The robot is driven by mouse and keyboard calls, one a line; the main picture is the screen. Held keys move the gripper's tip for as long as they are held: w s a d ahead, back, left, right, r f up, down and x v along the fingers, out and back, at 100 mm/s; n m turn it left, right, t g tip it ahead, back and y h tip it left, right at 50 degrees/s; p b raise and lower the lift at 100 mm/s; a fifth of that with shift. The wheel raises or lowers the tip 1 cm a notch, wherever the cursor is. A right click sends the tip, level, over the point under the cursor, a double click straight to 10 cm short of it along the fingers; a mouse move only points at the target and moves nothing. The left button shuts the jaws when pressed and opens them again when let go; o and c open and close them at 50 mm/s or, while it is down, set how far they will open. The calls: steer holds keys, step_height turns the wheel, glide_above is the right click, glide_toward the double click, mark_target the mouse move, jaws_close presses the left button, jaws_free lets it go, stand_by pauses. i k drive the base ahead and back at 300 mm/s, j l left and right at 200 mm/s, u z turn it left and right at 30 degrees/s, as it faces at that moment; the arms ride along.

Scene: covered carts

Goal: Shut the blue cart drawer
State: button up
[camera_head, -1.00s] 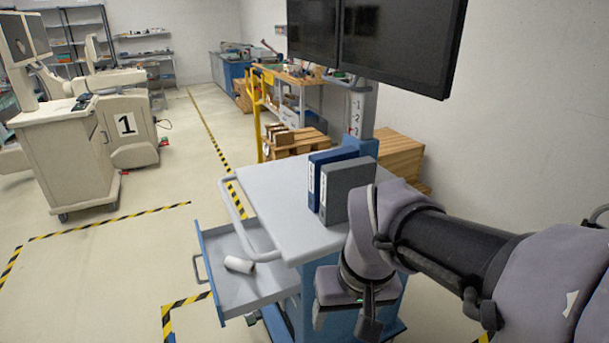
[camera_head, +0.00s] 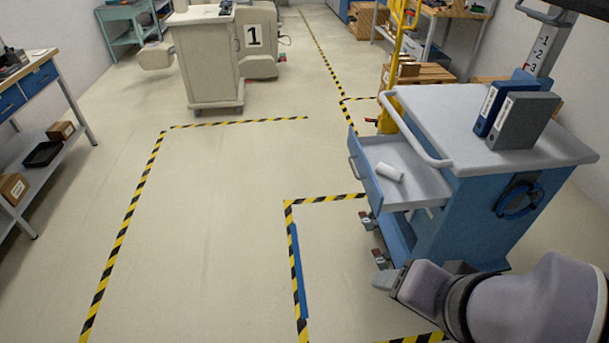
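The blue cart (camera_head: 463,220) with a light grey top stands at the right. Its drawer (camera_head: 418,180) is pulled out toward the left, with a blue front (camera_head: 364,176) and a grey handle (camera_head: 352,168) on the outer side. A white roll or cup (camera_head: 389,171) lies inside. My arm reaches in from the lower right, in front of the cart. My gripper (camera_head: 386,279) seems to be at the arm's left end, low in the picture and apart from the drawer. Its fingers cannot be made out.
Two binders, blue (camera_head: 492,105) and grey (camera_head: 524,120), stand on the cart top. Yellow-black tape (camera_head: 296,270) marks the floor, which is open left of the drawer. A beige cart (camera_head: 208,60) stands behind, a shelf bench (camera_head: 55,145) at far left.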

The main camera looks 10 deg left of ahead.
mark_target(421, 185)
steer(key=j, duration=0.2)
steer(key=i+j, duration=0.15)
steer(key=i, duration=0.4)
steer(key=i+j, duration=0.1)
steer(key=i, duration=0.45)
steer(key=z, duration=0.05)
